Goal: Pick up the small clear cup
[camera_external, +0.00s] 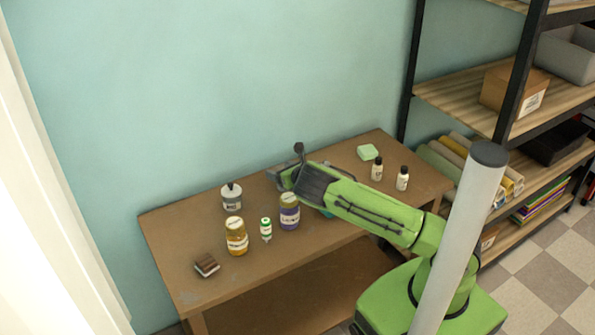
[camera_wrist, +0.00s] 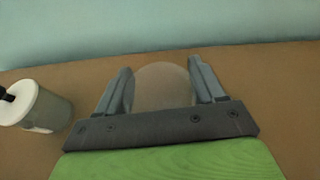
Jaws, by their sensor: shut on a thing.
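The small clear cup (camera_wrist: 162,86) shows in the wrist view as a pale, see-through round shape between my two fingers. My gripper (camera_wrist: 163,80) is shut on it, with one finger on each side. The cup's lower part is hidden behind the gripper's dark palm. In the external view my gripper (camera_external: 284,176) is over the back of the brown table, and the arm hides most of the cup there. I cannot tell whether the cup touches the table.
A grey pump bottle (camera_external: 231,198) stands left of my gripper; it shows in the wrist view (camera_wrist: 45,108). Nearer are a purple-labelled jar (camera_external: 289,213), a green-white bottle (camera_external: 266,229) and a yellow jar (camera_external: 237,238). Two small bottles (camera_external: 377,169) and green soap (camera_external: 368,152) sit right.

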